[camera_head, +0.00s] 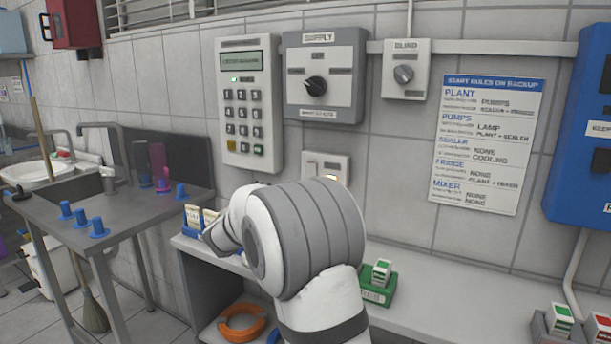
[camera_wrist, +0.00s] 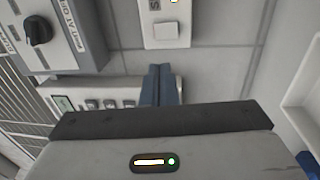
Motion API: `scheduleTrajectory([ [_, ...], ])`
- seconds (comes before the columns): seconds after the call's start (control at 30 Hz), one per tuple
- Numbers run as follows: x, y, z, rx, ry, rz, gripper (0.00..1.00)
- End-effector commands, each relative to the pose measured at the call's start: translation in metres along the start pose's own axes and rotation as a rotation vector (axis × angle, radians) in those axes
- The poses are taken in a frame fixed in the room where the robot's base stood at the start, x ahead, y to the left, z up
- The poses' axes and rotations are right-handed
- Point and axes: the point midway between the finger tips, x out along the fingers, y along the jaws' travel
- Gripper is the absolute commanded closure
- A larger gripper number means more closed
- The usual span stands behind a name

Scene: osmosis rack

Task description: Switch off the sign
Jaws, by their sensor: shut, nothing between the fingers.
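A small white switch plate (camera_head: 325,165) is on the tiled wall below the grey supply box, partly hidden behind my arm in the head view. In the wrist view the plate (camera_wrist: 152,38) shows a pale square button (camera_wrist: 166,31), a label beginning with "S" and a small bluish light at the top edge. The full label cannot be read, so I cannot tell if it is the sign's switch. My gripper (camera_wrist: 160,70) is shut and empty, its blue-grey fingertips just below the plate in the wrist view. Whether they touch is unclear. My arm hides the gripper in the head view.
The supply box (camera_head: 325,75) has a black knob. A keypad panel (camera_head: 249,105) is left of it, and a blind switch (camera_head: 405,69) right. A rules sheet (camera_head: 487,143) hangs further right. Below is a grey bench (camera_head: 450,285) with a green card holder (camera_head: 378,290).

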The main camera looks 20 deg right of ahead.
Motion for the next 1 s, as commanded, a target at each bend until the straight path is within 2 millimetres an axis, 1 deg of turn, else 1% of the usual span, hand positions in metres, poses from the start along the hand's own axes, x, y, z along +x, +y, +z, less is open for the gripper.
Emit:
scheduleTrajectory([
  [0.2, 0.002, 0.000, 0.001, -0.001, -0.002, -0.002, 1.00],
  [0.27, 0.006, 0.000, 0.001, -0.001, -0.003, -0.002, 1.00],
  [0.37, 0.019, 0.000, 0.002, -0.001, -0.006, -0.002, 1.00],
  [0.47, 0.038, 0.000, 0.003, -0.001, -0.007, -0.002, 1.00],
  [0.7, 0.090, -0.001, 0.003, -0.001, -0.006, -0.003, 1.00],
  [0.8, 0.109, 0.000, 0.003, -0.002, -0.005, -0.003, 1.00],
  [0.9, 0.124, 0.000, 0.003, -0.002, -0.006, -0.003, 1.00],
  [1.0, 0.134, -0.001, 0.003, -0.001, -0.005, -0.003, 1.00],
])
